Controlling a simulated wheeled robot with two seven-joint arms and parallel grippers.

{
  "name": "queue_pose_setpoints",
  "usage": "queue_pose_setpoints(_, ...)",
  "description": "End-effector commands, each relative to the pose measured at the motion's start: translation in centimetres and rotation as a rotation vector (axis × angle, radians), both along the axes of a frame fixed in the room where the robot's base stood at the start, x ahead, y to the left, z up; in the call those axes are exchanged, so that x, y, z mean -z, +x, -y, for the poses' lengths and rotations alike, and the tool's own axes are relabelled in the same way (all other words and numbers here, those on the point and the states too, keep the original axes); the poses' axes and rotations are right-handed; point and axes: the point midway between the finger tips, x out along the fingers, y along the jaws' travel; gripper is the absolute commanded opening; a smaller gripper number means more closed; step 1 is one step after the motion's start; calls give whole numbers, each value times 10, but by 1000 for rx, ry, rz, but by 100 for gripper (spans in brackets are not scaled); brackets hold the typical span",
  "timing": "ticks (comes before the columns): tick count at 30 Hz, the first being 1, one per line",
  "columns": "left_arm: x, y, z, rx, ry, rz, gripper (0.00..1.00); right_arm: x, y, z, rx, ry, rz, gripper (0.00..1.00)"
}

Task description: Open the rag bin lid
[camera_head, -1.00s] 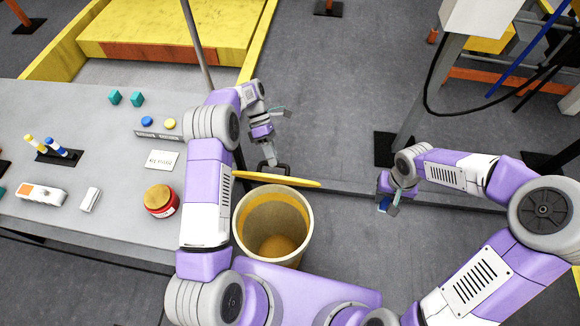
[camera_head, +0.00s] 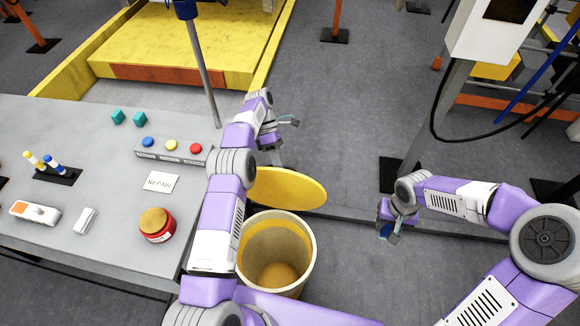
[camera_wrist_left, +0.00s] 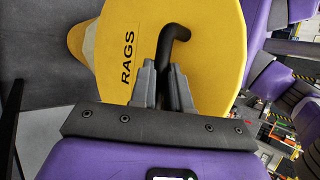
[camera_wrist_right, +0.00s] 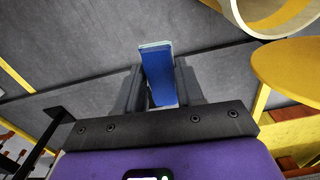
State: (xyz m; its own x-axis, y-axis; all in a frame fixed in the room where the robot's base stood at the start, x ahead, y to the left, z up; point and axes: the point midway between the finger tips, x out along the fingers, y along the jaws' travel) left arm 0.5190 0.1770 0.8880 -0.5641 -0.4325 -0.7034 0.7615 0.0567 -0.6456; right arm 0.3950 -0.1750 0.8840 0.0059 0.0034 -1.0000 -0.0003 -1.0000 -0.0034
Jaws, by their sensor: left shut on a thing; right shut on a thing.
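The rag bin (camera_head: 300,270) stands on the floor at the right end of the table, its mouth open and its inside visible. Its yellow lid (camera_head: 290,189) stands tilted up at the bin's far side. In the left wrist view the lid (camera_wrist_left: 215,70) reads RAGS and has a black bent handle (camera_wrist_left: 176,36). My left gripper (camera_wrist_left: 164,75) is shut on that handle. In the head view its fingers are partly hidden behind the lid. My right gripper (camera_head: 388,234) is shut on a blue block-like object (camera_wrist_right: 158,75), held over the floor to the right of the bin.
The grey table (camera_head: 100,235) at the left carries a red jar (camera_head: 157,226), a REPAIR card (camera_head: 161,182), a strip of coloured buttons (camera_head: 172,153) and small parts. A yellow platform (camera_head: 185,50) lies behind. A post with a white box (camera_head: 495,30) stands at the right.

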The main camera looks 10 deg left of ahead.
Motion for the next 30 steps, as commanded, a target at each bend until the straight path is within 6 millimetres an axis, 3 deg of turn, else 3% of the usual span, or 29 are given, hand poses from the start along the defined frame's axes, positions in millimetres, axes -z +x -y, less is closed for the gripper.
queue_pose_setpoints(1, 16, -2, -4, -6, 21, -13, 0, 2, 0, 0, 0, 0, 0, 9)
queue_pose_setpoints(14, 16, -2, -4, -6, 21, -15, 0, 2, 0, 0, 0, 0, 0, 9)
queue_pose_setpoints(15, 16, -2, -4, -6, 21, -15, 18, 2, 0, 0, 0, 0, 0, 9)
queue_pose_setpoints(20, 15, -1, -4, -5, 19, -13, 42, 2, 0, 0, 0, 0, 0, 9)
queue_pose_setpoints(30, 13, -1, -3, -3, 17, -8, 42, 1, 0, 0, 0, 0, 0, 9)
